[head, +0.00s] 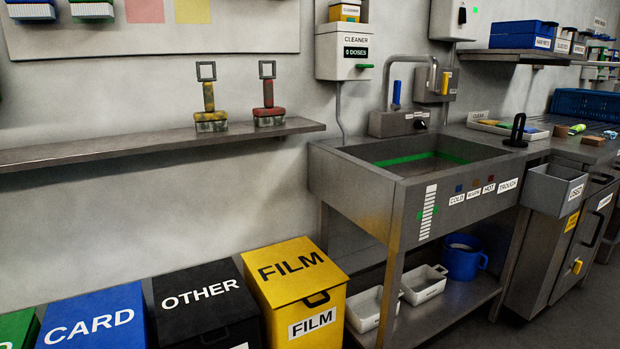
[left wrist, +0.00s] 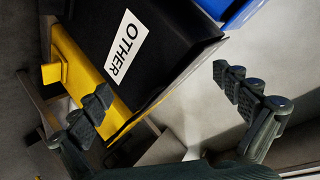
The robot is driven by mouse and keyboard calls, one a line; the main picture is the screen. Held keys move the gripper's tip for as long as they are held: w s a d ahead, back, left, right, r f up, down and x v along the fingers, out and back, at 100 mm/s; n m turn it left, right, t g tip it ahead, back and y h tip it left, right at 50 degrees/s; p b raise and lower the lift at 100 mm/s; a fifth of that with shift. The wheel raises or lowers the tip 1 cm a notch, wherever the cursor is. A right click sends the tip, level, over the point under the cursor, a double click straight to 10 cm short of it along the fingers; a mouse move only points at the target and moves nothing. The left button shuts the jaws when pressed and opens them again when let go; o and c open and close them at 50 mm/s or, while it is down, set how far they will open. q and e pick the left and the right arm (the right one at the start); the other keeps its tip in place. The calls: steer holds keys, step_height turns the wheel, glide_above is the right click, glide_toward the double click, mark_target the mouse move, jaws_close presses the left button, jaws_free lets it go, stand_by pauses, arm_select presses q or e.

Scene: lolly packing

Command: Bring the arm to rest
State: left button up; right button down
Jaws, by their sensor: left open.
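My left gripper (left wrist: 165,95) shows in the left wrist view with its two dark fingers spread wide apart. It is open and nothing is between the fingers. The black bin marked OTHER (left wrist: 165,28) lies beyond the fingers in that view, with part of the yellow bin (left wrist: 85,70) beside it. Neither of my grippers shows in the head view. My right gripper is in neither view.
In the head view, the blue CARD bin (head: 95,320), black OTHER bin (head: 200,300) and yellow FILM bin (head: 293,275) line the wall. A sink trough (head: 375,190) stands right of them. A shelf (head: 110,150) holds two handled tools.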

arm_select(q)
steer(key=s+f+n+g, duration=0.1)
steer(key=s+f+g, duration=0.2)
steer(key=s+f, duration=0.3)
steer(key=s+d+f+n+g+h, duration=0.1)
steer(key=s+f+g, duration=0.2)
steer(key=s, duration=0.9)
steer(key=s+d+f+n+g, duration=0.1)
steer(key=s+f+g, duration=0.2)
steer(key=s+f, duration=0.6)
steer(key=shift+s+d+f, duration=0.15)
steer(key=shift+s+f, duration=0.25)
steer(key=shift+s, duration=0.1)
